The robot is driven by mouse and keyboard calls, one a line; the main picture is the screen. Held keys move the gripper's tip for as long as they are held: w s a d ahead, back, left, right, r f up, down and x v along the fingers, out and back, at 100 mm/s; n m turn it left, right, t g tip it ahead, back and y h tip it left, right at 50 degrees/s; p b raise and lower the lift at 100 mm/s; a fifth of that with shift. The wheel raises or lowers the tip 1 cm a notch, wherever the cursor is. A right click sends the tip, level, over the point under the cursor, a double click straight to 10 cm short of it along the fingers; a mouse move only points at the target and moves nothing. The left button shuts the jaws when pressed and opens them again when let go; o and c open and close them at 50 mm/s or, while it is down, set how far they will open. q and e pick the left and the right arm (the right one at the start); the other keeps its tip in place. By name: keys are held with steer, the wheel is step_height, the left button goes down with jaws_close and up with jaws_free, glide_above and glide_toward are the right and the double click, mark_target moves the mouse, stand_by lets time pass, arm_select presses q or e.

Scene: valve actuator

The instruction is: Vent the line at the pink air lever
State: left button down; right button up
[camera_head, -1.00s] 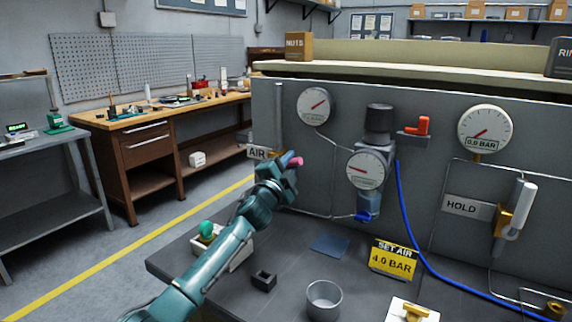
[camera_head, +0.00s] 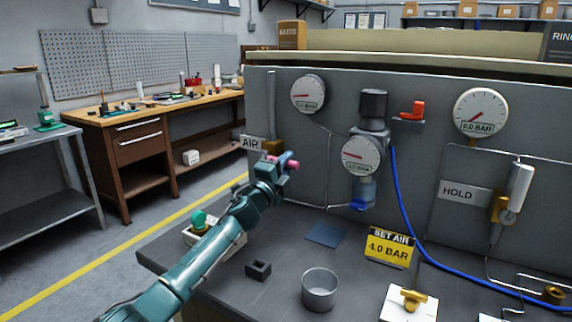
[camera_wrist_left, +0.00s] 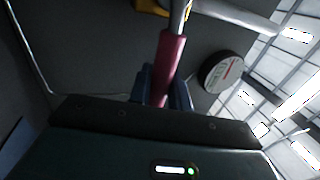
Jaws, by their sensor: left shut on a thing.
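The pink air lever (camera_head: 292,163) is on the panel's left side, under the AIR label (camera_head: 253,143) and beside a brass valve body (camera_head: 272,147). My left gripper (camera_head: 279,170) is at the lever. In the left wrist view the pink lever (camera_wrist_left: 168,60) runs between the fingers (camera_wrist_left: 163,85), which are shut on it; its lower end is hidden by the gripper. The upper-left gauge (camera_head: 308,94) has its needle pointing left. A dark round gauge (camera_wrist_left: 221,72) shows in the left wrist view. My right gripper is not in view.
A regulator with a gauge (camera_head: 362,154) and blue hose (camera_head: 400,200) are right of the lever. A red-orange lever (camera_head: 412,112) is farther right. A grey cup (camera_head: 320,289), small black block (camera_head: 258,270) and yellow SET AIR sign (camera_head: 390,249) are on the bench below.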

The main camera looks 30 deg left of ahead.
arm_select(q)
steer(key=shift+f, duration=0.1)
steer(key=c, duration=1.3)
jaws_free()
steer(key=shift+c, duration=0.2)
steer(key=v, duration=1.3)
steer(key=shift+b, duration=0.45)
steer(key=shift+s, duration=0.1)
